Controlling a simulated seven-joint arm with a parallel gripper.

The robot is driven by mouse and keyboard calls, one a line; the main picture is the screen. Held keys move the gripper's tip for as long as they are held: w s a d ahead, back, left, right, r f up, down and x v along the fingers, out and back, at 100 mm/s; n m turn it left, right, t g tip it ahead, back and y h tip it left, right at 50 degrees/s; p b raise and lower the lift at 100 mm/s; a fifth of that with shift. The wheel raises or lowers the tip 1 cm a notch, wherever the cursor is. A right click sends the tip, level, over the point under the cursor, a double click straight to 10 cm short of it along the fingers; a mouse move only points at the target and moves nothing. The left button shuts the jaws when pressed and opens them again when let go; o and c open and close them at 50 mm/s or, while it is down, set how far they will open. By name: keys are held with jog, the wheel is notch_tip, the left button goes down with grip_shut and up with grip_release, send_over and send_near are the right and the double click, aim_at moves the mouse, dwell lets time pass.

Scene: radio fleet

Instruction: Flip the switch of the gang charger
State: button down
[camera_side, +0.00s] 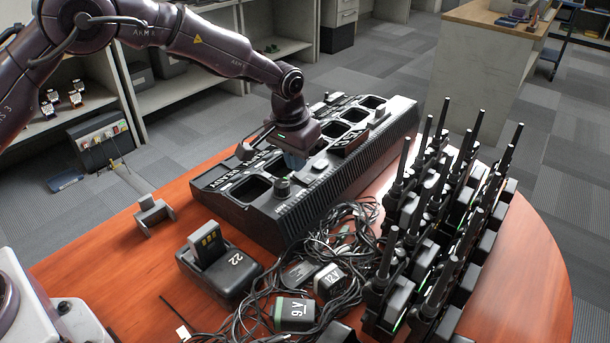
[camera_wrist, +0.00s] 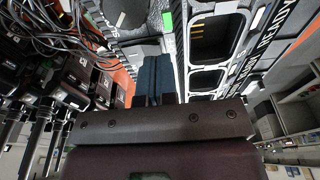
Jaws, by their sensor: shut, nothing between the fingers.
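The gang charger (camera_side: 300,213) is a long black unit with a row of pockets, lying across the table in the side view. Its open pockets show at the upper right of the wrist view (camera_wrist: 208,80). My gripper (camera_side: 294,162) points down over the charger's sloped top, close to the surface. Its blue fingers (camera_wrist: 153,78) are together and empty. A light grey piece (camera_side: 320,164) sits just right of the fingers; I cannot tell whether it is the switch. A dark round knob (camera_side: 282,187) stands nearer the camera. Contact with the charger cannot be told.
Several upright radios (camera_side: 440,215) with antennas crowd the right of the table. Tangled black cables and power adapters (camera_side: 293,313) lie in front of the charger. A single charger marked 22 (camera_side: 222,272) and a small grey bracket (camera_side: 153,212) stand left. The table's left part is mostly clear.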

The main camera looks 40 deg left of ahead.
jog(key=shift+f, duration=0.55)
jog(key=shift+r, duration=3.55)
jog(key=shift+s+f, duration=0.2)
jog(key=shift+f, duration=0.1)
jog(key=s, duration=0.2)
jog(key=s+g, duration=0.1)
jog(key=shift+s+a+f+m, duration=0.25)
jog(key=shift+a+f+m, duration=0.05)
jog(key=shift+a, duration=0.05)
jog(key=s+a+r+t, duration=0.1)
jog(key=s+r, duration=0.4)
jog(key=s, duration=0.5)
jog(key=s+a+r+t, duration=0.2)
jog(key=s+a+r, duration=0.2)
jog(key=s, duration=0.6)
jog(key=s+a+r+t, duration=0.1)
jog(key=s+a+r, duration=0.1)
jog(key=s+r, duration=0.6)
jog(key=shift+s+a+t, duration=0.35)
jog(key=shift+s+t, duration=0.05)
jog(key=shift+s, duration=0.6)
